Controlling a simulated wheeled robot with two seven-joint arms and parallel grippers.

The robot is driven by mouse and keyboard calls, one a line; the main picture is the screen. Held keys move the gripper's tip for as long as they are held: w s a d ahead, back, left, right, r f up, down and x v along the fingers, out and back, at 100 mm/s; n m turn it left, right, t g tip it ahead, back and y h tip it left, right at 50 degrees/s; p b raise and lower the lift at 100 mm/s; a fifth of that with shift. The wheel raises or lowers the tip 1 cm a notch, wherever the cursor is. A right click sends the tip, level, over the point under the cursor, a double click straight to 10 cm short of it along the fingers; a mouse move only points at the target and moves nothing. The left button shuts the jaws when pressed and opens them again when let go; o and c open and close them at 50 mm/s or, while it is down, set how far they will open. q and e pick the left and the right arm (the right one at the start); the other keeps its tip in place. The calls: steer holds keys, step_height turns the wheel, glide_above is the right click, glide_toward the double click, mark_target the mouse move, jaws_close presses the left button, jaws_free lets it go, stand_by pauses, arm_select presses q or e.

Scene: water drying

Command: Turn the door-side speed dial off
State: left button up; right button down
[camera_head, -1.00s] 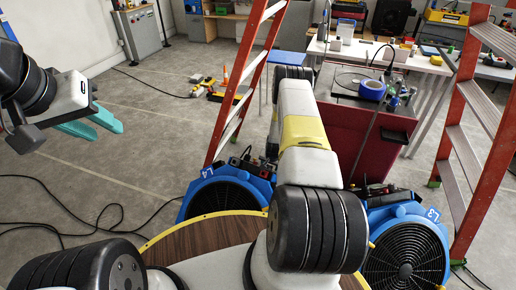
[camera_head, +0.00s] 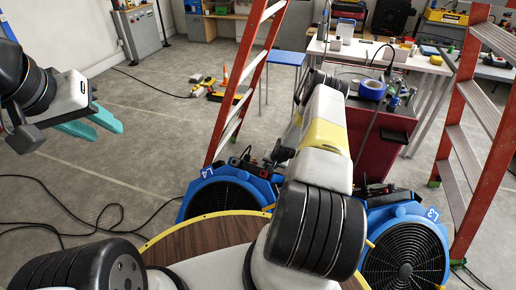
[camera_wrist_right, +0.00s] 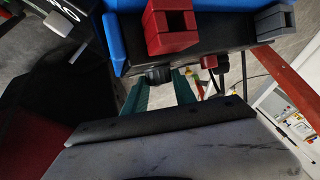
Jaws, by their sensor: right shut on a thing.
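Two blue round fans stand ahead in the head view: one marked L4 (camera_head: 222,197) at left and one marked L3 (camera_head: 404,250) at right. My right arm reaches toward the L4 fan's top panel, and its gripper is hidden there behind the arm. In the right wrist view the teal fingers of my right gripper (camera_wrist_right: 161,84) are shut on a small black dial (camera_wrist_right: 156,75) on the dark panel's edge. I cannot tell its setting.
A red switch block (camera_wrist_right: 171,28) and a red plug (camera_wrist_right: 208,62) sit close by the dial. Red ladders (camera_head: 240,85) stand left and right. A dark red cabinet (camera_head: 382,145) stands behind the fans. Black cables (camera_head: 85,222) lie on the floor at left.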

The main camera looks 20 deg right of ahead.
steer(key=n+y, duration=0.1)
steer(key=n+t+y, duration=0.1)
steer(key=y, duration=0.1)
steer(key=d+n+t+y, duration=0.1)
steer(key=shift+s+f+y, duration=0.2)
steer(key=shift+f+y, duration=0.05)
steer(key=shift+y, duration=0.15)
steer(key=shift+d+f+n+t+y, duration=0.1)
steer(key=shift+n+t+y, duration=0.05)
steer(key=shift+n+y, duration=0.65)
steer(key=shift+f+n+t+y, duration=0.15)
steer(key=shift+n+y, duration=0.35)
steer(key=shift+y, duration=0.6)
steer(key=shift+n+y, duration=0.4)
steer(key=shift+y, duration=0.1)
steer(key=c, duration=1)
jaws_free()
steer(key=shift+r, duration=0.1)
steer(key=v, duration=0.7)
steer(key=shift+s+d+r, duration=0.1)
steer(key=shift+s+d, duration=0.1)
steer(key=shift+d, duration=0.05)
steer(key=shift+r, duration=0.1)
